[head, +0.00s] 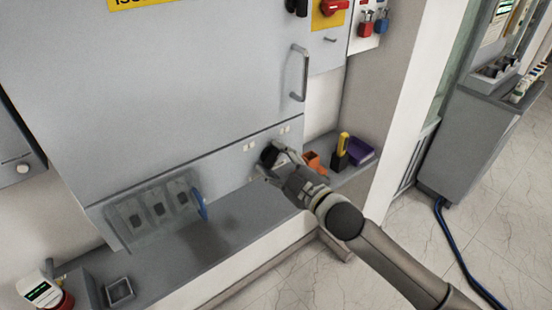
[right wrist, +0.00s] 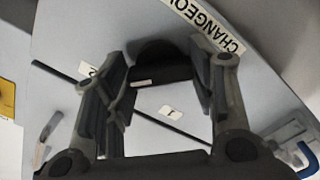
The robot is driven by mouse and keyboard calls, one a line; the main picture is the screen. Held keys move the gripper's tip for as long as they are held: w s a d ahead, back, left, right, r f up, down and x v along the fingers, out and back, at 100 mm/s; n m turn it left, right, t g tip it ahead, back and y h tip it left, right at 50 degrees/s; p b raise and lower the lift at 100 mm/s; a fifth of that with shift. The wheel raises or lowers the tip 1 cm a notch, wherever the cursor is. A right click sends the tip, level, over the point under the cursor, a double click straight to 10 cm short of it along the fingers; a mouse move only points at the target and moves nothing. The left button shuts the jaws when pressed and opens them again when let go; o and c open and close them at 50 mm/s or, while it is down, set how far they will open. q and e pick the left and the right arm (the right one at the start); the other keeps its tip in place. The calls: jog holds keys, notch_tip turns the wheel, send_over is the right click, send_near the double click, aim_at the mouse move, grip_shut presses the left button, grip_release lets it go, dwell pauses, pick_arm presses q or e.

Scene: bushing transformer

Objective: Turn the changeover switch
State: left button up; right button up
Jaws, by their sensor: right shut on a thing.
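The changeover switch is a black knob (head: 268,155) on the lower part of the grey cabinet front. In the right wrist view the dark knob (right wrist: 158,62) sits between the two fingers. It has a pale mark on its near edge. A white label (right wrist: 203,22) reading "CHANGEO" is partly cut off beside it, and small tags "2" (right wrist: 88,72) and "1" (right wrist: 170,112) lie around the knob. My right gripper (head: 269,164) reaches in from the lower right and is shut on the knob. The fingers hide part of it. My left gripper is not in view.
A grey ledge (head: 240,225) runs below the cabinet. On it are an orange holder (head: 316,162), a yellow and black tool (head: 341,150) and a purple bin (head: 361,151) near my right gripper. A terminal block (head: 155,212) is at left. A cabinet handle (head: 301,73) stands out above.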

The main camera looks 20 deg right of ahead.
jog(key=shift+m, duration=0.3)
jog(key=o, duration=1)
jog(key=v, duration=1.2)
